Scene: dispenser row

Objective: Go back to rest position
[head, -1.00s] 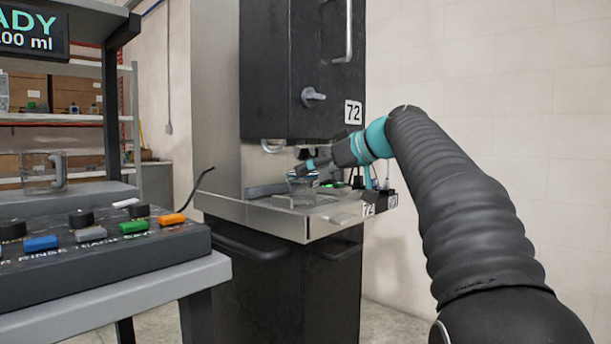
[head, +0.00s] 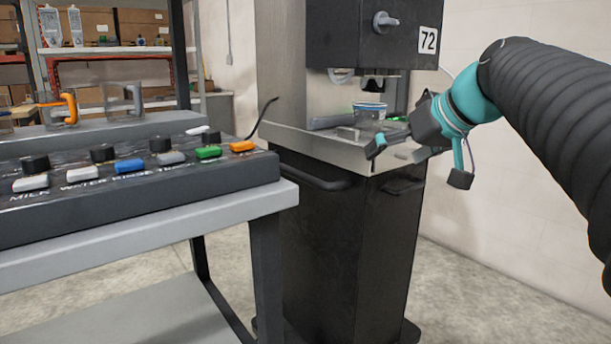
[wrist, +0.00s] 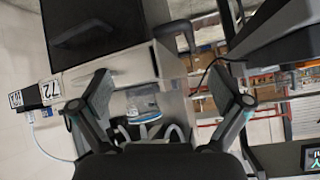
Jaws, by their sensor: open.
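My gripper (head: 418,162) is open and empty, with its two fingers spread wide. In the head view it is in front of the tray of the dispenser marked 72 (head: 345,145). A clear cup with a blue band near its rim (head: 369,111) stands upright on that tray, beneath the dispenser's dark upper housing. The cup is behind and left of my gripper, apart from it. In the wrist view the cup (wrist: 146,116) shows between the spread fingers (wrist: 160,90), and nothing is held.
A button panel (head: 140,172) with coloured buttons and black knobs sits on a grey cart (head: 150,230) at left. Clear mugs (head: 123,100), one with an orange handle, stand behind it. Shelves with boxes (head: 110,22) are at the back. The floor right of the dispenser is clear.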

